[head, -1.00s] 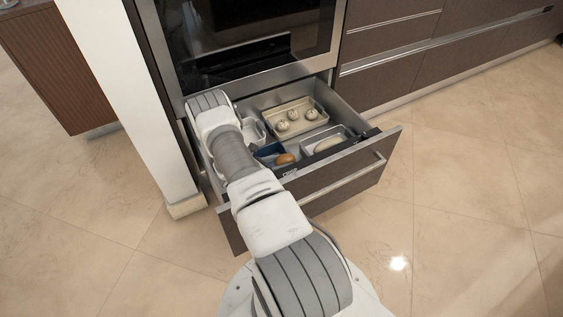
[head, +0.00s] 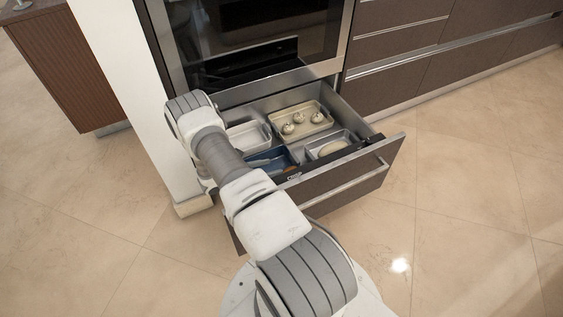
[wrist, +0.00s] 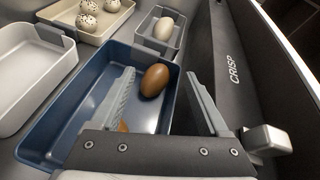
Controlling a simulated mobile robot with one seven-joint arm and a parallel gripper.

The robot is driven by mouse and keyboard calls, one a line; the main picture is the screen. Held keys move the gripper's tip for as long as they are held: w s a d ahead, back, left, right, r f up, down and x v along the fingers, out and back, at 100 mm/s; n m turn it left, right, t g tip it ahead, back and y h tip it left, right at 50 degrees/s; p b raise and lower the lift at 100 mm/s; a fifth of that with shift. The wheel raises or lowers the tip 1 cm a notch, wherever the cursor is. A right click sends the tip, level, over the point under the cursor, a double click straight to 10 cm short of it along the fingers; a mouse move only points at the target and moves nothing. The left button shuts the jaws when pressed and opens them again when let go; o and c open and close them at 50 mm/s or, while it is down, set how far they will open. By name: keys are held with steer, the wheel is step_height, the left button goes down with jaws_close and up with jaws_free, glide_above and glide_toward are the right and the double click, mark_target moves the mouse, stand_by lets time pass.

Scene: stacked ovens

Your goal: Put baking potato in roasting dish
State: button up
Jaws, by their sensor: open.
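A smooth brown oval (wrist: 154,80), likely the baking potato, shows in the wrist view at the right end of a blue rectangular dish (wrist: 63,113). My gripper (wrist: 160,84) is open above the blue dish. The brown oval is seen between its fingertips, with no clear contact. An orange-brown patch (wrist: 123,126) shows low beside the left finger, mostly hidden. In the head view the blue dish (head: 264,160) is partly covered by my arm, and my gripper is hidden. Which dish is the roasting dish cannot be told for certain.
The open drawer (head: 350,178) also holds a white dish (wrist: 22,62), a cream tray (wrist: 62,13) with speckled egg-like items, and a grey tray (wrist: 172,46) with a pale oval. The oven (head: 250,42) stands above. The drawer front (wrist: 232,63) borders my gripper.

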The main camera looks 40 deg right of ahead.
steer(key=a+r+m+y, duration=0.2)
steer(key=a+r+m, duration=0.15)
steer(key=r, duration=0.75)
steer(key=a+r+m+y, duration=0.25)
steer(key=a+r, duration=0.25)
steer(key=r, duration=0.5)
steer(key=a+r+m+y, duration=0.1)
steer(key=a+r+m, duration=0.3)
steer(key=r, duration=0.7)
steer(key=s+a+r+m+t+y, duration=0.8)
steer(key=s+a+r, duration=0.9)
steer(key=shift+r, duration=0.2)
steer(key=shift+s+p, duration=0.1)
steer(key=shift+p, duration=0.2)
